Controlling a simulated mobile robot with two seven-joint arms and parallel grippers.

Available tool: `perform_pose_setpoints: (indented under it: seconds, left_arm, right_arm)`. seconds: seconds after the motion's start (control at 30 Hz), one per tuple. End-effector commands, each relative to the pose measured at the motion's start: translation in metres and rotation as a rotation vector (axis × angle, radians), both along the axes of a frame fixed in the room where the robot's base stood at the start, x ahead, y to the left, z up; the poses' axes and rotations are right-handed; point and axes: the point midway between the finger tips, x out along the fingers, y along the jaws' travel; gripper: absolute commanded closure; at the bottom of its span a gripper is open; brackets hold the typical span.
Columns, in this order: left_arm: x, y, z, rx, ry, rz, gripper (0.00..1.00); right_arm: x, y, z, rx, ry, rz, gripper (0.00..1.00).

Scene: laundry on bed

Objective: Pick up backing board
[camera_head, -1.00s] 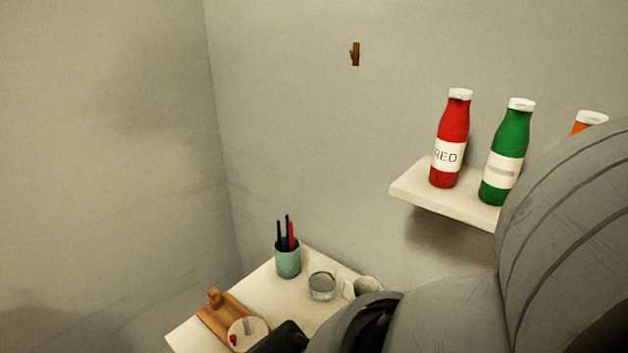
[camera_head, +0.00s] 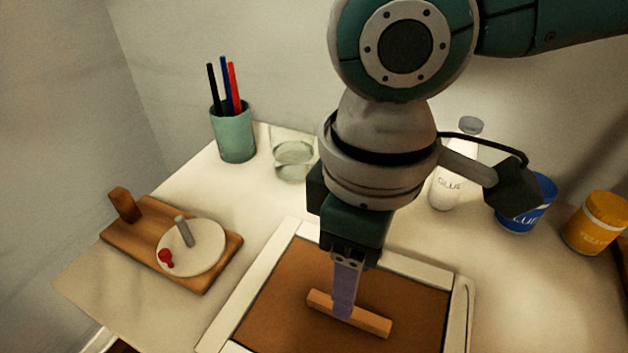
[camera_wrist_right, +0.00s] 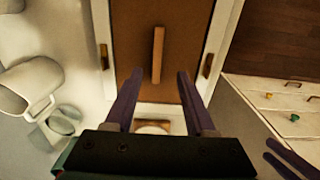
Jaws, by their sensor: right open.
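The brown backing board (camera_head: 275,300) lies inside a white frame (camera_head: 458,318) on the table. A wooden bar (camera_head: 375,322) stands up on it as a handle. My right gripper (camera_head: 343,308) points down over the board, its fingers overlapping the bar in the head view. In the right wrist view the board (camera_wrist_right: 133,30) and bar (camera_wrist_right: 157,52) lie ahead of my open right gripper (camera_wrist_right: 156,76), the bar lined up between the fingers; contact cannot be told. Purple finger parts at that view's lower right look like my left gripper (camera_wrist_right: 290,160); its opening is unclear.
A wooden stand with a round disc (camera_head: 205,250) is at left. A pen cup (camera_head: 234,135) and glass (camera_head: 293,160) stand behind. A glue bottle (camera_head: 445,185), blue tub (camera_head: 527,212) and yellow jar (camera_head: 594,225) are at right. A mug (camera_wrist_right: 30,85) shows in the wrist view.

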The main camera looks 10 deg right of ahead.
Motion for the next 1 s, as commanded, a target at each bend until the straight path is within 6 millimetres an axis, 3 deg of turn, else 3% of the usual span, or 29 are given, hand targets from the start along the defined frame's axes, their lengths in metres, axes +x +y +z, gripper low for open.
perform_pose_setpoints:
  seconds: [0.5,0.8,1.0]
  left_arm:
    - [-0.001,0.0,-0.021,0.001,0.002,-0.001,0.5]
    - [-0.001,0.002,-0.021,0.006,0.002,-0.005,0.5]
    - [-0.001,0.002,-0.021,0.009,0.003,-0.007,0.5]
  right_arm:
    - [0.005,-0.002,-0.068,0.0,0.0,0.003,0.45]
    - [0.005,-0.003,-0.073,0.001,-0.001,0.002,0.45]
    - [0.005,-0.003,-0.073,0.001,-0.001,0.003,0.65]
